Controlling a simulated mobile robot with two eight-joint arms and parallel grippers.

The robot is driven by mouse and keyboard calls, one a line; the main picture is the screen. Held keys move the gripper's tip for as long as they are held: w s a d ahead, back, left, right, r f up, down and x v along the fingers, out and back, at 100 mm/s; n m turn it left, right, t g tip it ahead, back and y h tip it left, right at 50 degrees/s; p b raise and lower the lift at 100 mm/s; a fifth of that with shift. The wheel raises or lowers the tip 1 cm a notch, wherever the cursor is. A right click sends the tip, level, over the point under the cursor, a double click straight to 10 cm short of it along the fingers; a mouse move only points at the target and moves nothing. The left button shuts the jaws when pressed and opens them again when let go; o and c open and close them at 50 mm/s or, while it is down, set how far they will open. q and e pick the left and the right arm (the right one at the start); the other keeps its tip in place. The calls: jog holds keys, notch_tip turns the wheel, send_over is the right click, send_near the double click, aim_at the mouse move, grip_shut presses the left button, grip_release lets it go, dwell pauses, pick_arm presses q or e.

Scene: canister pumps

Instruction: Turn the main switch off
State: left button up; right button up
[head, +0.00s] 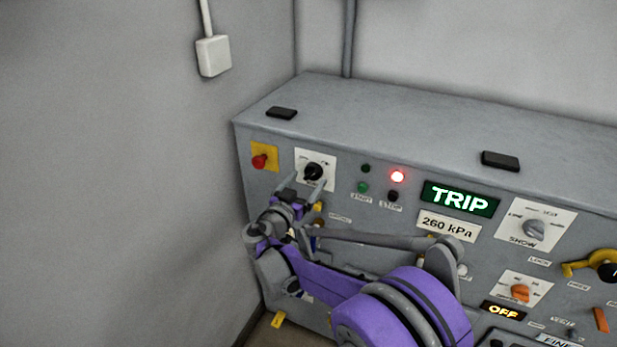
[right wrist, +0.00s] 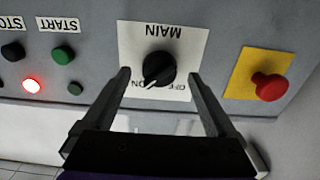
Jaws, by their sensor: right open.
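The main switch is a black rotary knob (head: 313,172) on a white plate at the upper left of the grey panel. In the right wrist view, which is upside down, the knob (right wrist: 158,69) sits under the label MAIN. Its white pointer mark is towards ON; OFF is on the other side. My right gripper (head: 304,186) is open and empty, just in front of the plate. In the wrist view its fingertips (right wrist: 157,76) stand on either side of the knob, apart from it. I cannot tell how deep they reach. My left gripper is not in view.
A red button (head: 260,161) on a yellow plate is left of the switch. Right of it are start and stop buttons, a lit red lamp (head: 397,176) and a green TRIP display (head: 460,199). A wall stands close on the left.

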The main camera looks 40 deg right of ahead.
jog(key=shift+x, duration=1.05)
jog(key=c, duration=1.4)
